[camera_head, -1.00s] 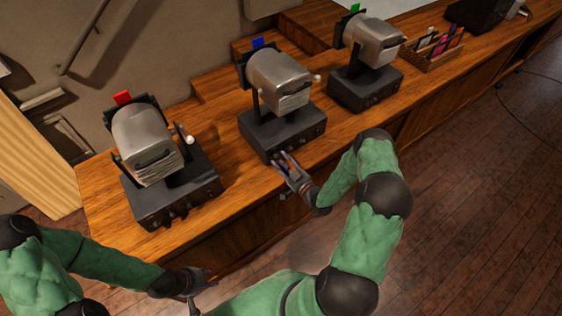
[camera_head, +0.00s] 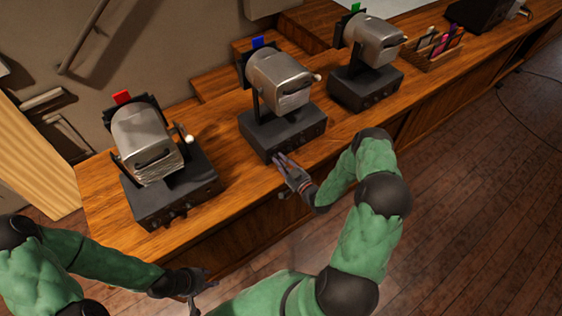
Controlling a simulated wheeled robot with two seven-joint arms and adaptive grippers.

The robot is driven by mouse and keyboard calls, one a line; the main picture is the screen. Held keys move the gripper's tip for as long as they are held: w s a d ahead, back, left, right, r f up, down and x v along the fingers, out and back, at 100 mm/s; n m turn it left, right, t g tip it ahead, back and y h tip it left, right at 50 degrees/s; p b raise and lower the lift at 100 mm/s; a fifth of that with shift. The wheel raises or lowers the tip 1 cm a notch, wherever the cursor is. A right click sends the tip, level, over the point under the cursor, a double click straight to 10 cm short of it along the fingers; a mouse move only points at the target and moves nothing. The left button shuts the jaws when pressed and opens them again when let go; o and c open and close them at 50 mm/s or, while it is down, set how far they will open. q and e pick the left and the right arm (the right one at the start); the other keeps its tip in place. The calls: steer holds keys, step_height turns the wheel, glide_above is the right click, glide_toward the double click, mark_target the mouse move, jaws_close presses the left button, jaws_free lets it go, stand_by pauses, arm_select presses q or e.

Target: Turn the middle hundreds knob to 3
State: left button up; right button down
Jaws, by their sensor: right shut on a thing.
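The middle machine is a metal drum on a dark base (camera_head: 284,132) with a blue tag (camera_head: 257,42). Small knobs line the front face of its base. My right gripper (camera_head: 281,161) is at the left end of that front face, shut on a small knob there that its fingers mostly hide. The knob's setting is too small to read. My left gripper (camera_head: 203,283) hangs low in front of the desk, away from the machines; its fingers are too small and dark to tell open from shut.
A red-tagged machine (camera_head: 150,150) stands at the left of the wooden desk (camera_head: 226,120), and a green-tagged machine (camera_head: 366,66) at the right. A small wooden rack with cards (camera_head: 433,56) stands beyond it. The floor in front is clear.

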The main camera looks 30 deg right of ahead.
steer(key=m+b, duration=0.2)
steer(key=m, duration=0.1)
steer(key=shift+m, duration=0.3)
steer(key=m+b, duration=0.1)
steer(key=m, duration=0.3)
steer(key=shift+m+b, duration=0.35)
steer(key=shift+m, duration=0.05)
steer(key=m+b, duration=0.1)
steer(key=m, duration=0.3)
steer(key=shift+m+t+h, duration=0.3)
steer(key=shift+t, duration=0.1)
steer(key=shift+d+m+b, duration=0.1)
steer(key=shift+m+b, duration=0.3)
steer(key=shift+m, duration=1.9)
steer(key=c, duration=1.1)
jaws_free()
steer(key=shift+f, duration=0.1)
